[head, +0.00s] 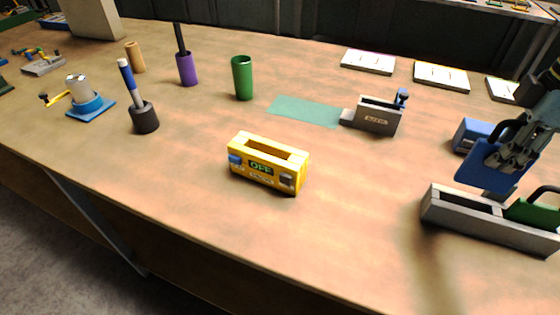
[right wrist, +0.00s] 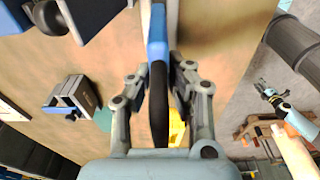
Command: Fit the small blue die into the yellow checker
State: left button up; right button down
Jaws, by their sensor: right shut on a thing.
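The yellow checker (head: 268,178) stands mid-table in the head view, with an open slot along its top and a green "OFF" display on its front. Part of it shows behind my fingers in the right wrist view (right wrist: 177,128). My right gripper (head: 515,145) is at the right, shut on the black handle (right wrist: 158,105) of a blue die (head: 488,165). The blue die also shows edge-on in the right wrist view (right wrist: 157,35). It appears to hang just above the grey rack, well right of the checker.
The grey rack (head: 455,217) holds a green die (head: 535,210) beside an empty-looking slot. A blue block (head: 470,136) stands behind it. A grey box (head: 376,117) and teal mat (head: 305,110) lie beyond the checker. Table between checker and rack is clear.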

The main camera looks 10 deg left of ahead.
aim_at(268, 160)
jog(key=i+j, duration=0.1)
jog(key=j, duration=0.3)
jog(key=i+j, duration=0.1)
jog(key=j, duration=0.25)
jog(key=i+j, duration=0.1)
jog(key=j, duration=0.3)
jog(key=i+j, duration=0.1)
jog(key=j, duration=0.25)
